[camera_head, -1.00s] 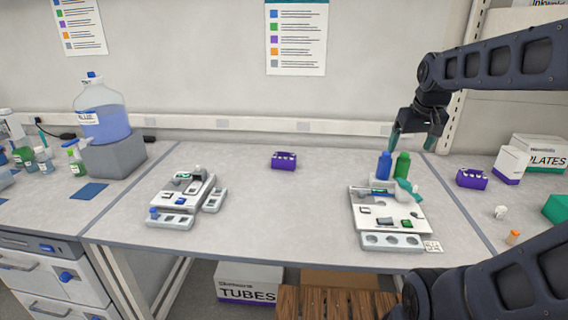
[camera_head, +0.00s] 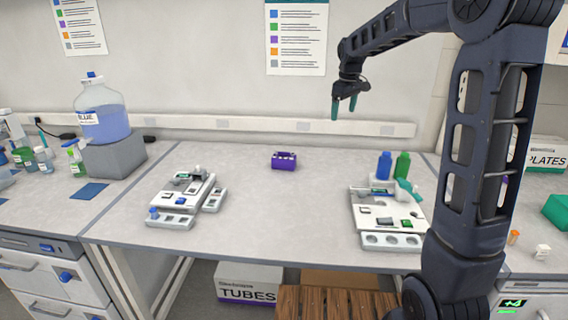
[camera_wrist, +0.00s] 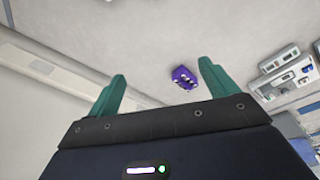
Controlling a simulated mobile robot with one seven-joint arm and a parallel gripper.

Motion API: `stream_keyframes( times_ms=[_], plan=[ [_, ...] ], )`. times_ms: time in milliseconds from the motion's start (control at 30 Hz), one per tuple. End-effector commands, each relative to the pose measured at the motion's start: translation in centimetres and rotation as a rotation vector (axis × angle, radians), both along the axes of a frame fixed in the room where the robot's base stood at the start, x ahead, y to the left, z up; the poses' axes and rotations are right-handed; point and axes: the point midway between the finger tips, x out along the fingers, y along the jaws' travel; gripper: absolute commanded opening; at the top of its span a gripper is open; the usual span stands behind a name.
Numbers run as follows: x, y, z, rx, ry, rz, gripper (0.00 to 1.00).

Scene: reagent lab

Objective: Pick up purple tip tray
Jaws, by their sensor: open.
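A purple tip tray (camera_head: 284,161) stands on the grey bench near the back, in the middle of the head view. It also shows in the wrist view (camera_wrist: 185,76), beyond the fingertips and a little right of the middle between them. My gripper (camera_head: 344,108) is open and empty, with teal fingers pointing down. It is up in front of the back wall, to the right of the tray and well above the bench. The same open fingers show in the wrist view (camera_wrist: 163,80), apart from the tray.
A white rack (camera_head: 172,221) stands left of the tray, and another white rack (camera_head: 392,240) stands right, near blue (camera_head: 384,165) and green (camera_head: 402,165) bottles. A large blue jug (camera_head: 101,120) stands far left. Bench around the tray is clear. My arm hides part of the right side.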

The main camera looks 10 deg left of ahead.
Motion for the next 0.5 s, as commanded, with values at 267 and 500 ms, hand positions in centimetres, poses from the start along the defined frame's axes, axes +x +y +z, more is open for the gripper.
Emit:
stream_keyframes(
  times_ms=[267,500],
  plan=[
    [6.8,6.5,-4.2,-0.030,0.047,0.178,0.85],
    [11.6,12.4,-9.0,-0.051,0.084,0.331,0.85]
  ],
)
